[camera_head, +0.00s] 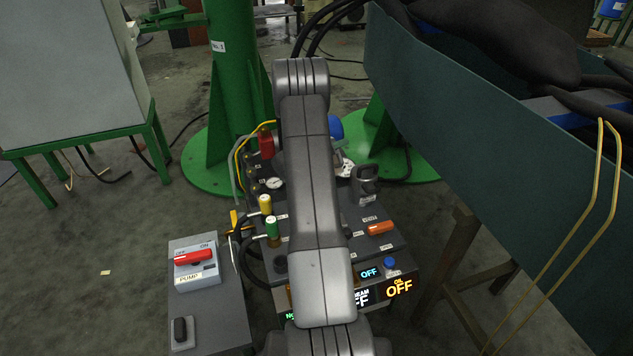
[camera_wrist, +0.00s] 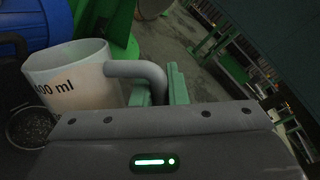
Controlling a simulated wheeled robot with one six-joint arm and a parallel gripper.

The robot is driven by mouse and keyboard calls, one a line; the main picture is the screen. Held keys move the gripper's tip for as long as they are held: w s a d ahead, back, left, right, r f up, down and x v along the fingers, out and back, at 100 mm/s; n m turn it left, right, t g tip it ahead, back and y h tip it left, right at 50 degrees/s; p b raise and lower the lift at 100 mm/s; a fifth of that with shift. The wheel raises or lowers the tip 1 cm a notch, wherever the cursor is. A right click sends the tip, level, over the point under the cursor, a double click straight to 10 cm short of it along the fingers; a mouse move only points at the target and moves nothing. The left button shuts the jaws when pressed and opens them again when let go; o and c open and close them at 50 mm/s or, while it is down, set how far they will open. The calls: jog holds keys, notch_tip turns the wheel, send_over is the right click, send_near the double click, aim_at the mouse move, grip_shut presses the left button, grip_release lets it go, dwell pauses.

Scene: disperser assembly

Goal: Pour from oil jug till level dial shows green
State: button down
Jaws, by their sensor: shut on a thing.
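A white jug (camera_wrist: 75,75) with a marking ending in "00 ml" fills the left of the wrist view. Its grey handle (camera_wrist: 138,68) runs between the green-padded fingers of my gripper (camera_wrist: 160,90), which is shut on it. The jug is close to upright in that view; its contents are hidden. A round dark opening with a metal rim (camera_wrist: 32,126) shows below and left of the jug. In the head view my arm hides the gripper and most of the jug. A small round white-faced dial (camera_head: 274,183) is on the panel; its reading is too small to tell.
The control panel (camera_head: 385,240) carries an orange handle (camera_head: 381,228), a blue knob (camera_head: 389,264) and an OIL display (camera_head: 399,287) reading OFF. A pump switch box (camera_head: 195,275) is at left. A green column (camera_head: 232,80) and a large teal trough (camera_head: 490,120) flank the arm.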

jog(key=shift+s+d+f+m+b, duration=0.1)
jog(key=shift+s+f+m+b, duration=0.1)
jog(key=shift+f+b, duration=0.45)
jog(key=shift+s+d+f+m+b, duration=0.1)
jog(key=shift+f+m+b, duration=0.1)
jog(key=shift+f+b, duration=0.35)
notch_tip(320, 180, up, 5)
jog(key=s+d+m+b, duration=0.2)
jog(key=s+m+b, duration=0.1)
jog(key=shift+s+d+f+m+t+b, duration=0.3)
jog(key=shift+f+m+b, duration=0.25)
jog(key=shift+f+m, duration=0.15)
jog(key=shift+s+d+f+m+t+b, duration=0.25)
jog(key=shift+s+d+f+m+b, duration=0.1)
jog(key=shift+f+m+b, duration=0.35)
jog(key=shift+s+d+f+m+t+b, duration=0.35)
jog(key=shift+f+m, duration=0.25)
jog(key=shift+f, duration=0.25)
